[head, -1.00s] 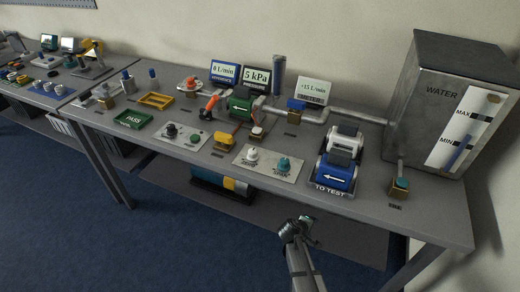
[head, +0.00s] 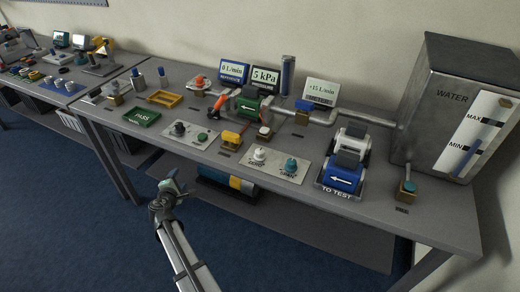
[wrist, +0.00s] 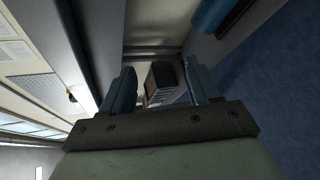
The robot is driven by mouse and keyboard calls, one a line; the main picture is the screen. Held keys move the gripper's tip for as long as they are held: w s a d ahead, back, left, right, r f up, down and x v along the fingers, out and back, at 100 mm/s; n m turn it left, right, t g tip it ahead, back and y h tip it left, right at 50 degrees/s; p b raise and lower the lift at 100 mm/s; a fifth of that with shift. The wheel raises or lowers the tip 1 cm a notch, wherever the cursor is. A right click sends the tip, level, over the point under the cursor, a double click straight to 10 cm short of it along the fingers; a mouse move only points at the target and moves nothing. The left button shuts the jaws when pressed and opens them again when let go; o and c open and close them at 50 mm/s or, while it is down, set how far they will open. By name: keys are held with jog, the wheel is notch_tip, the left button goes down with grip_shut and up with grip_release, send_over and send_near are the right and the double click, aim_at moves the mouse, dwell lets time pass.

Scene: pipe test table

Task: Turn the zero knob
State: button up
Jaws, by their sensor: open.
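The zero knob (head: 260,155) is a white knob on a light panel (head: 236,157) near the table's front edge, beside the teal span knob (head: 291,166). My gripper (head: 174,181) is in front of the table, below and to the left of the zero knob in the head view, well apart from it. In the wrist view my gripper (wrist: 160,88) shows two blue fingers spread apart with nothing between them. The zero knob does not show in the wrist view.
Pipes and a water tank (head: 444,105) are behind and right. Open floor (head: 90,240) lies before the table.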

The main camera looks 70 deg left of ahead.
jog(key=s+a+r+n+y, duration=0.1)
jog(key=s+a+r, duration=0.1)
jog(key=s+r, duration=0.7)
notch_tip(320, 180, up, 5)
jog(key=w+a+m, duration=0.2)
jog(key=m, duration=0.1)
notch_tip(320, 180, up, 15)
jog(key=m+g+h, duration=0.4)
jog(key=m+h, duration=1)
jog(key=m, duration=1.3)
send_over(260, 151)
notch_tip(260, 151, down, 14)
jog(key=shift+r, duration=0.25)
